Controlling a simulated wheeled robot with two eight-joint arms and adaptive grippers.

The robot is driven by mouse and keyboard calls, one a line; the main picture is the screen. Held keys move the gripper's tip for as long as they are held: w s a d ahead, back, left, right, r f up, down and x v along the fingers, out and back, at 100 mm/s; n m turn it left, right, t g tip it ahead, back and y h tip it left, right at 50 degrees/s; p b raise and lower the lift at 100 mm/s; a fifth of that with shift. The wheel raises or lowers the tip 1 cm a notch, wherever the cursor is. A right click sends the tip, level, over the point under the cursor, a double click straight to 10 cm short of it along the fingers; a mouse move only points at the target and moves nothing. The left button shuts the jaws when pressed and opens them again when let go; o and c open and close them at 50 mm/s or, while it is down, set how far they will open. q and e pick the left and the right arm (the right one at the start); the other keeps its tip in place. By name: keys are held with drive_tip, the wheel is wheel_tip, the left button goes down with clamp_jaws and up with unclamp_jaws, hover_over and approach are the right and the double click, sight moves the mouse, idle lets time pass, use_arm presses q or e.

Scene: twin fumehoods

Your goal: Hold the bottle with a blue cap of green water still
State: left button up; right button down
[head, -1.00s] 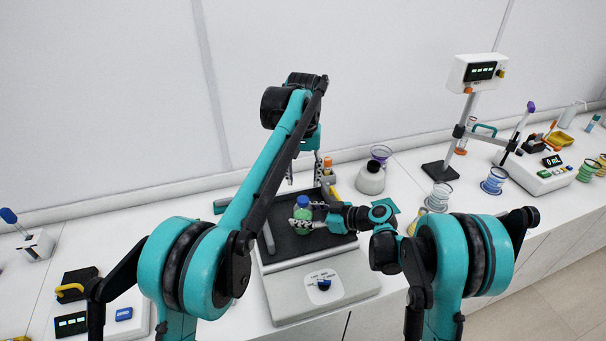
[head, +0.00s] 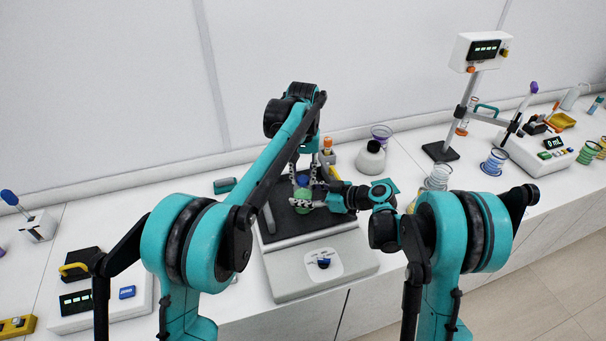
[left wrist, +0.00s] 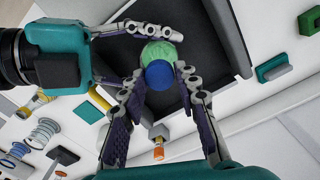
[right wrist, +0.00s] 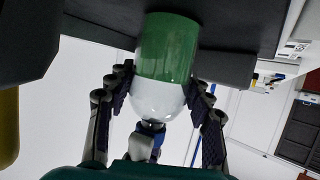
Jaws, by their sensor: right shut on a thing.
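The bottle (head: 304,197) of green water with a blue cap (left wrist: 160,75) stands upright on the dark top of a grey device (head: 318,275). My right gripper (head: 318,203) is shut on the bottle's body from the right. The right wrist view shows the bottle (right wrist: 165,55) between its two fingers. My left gripper (left wrist: 160,80) is over the bottle from above, open, with a finger on either side of the blue cap. I cannot tell whether those fingers touch the cap. Fingers hide part of the bottle in the head view.
A stand with a display (head: 483,48) and a dosing device (head: 540,155) are at the right. A device with a display (head: 100,300) is at the front left. The wall closes off the back.

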use_arm(q)
clamp_jaws()
drive_tip(key=o, duration=0.8)
unclamp_jaws()
wheel_tip(320, 180, up, 12)
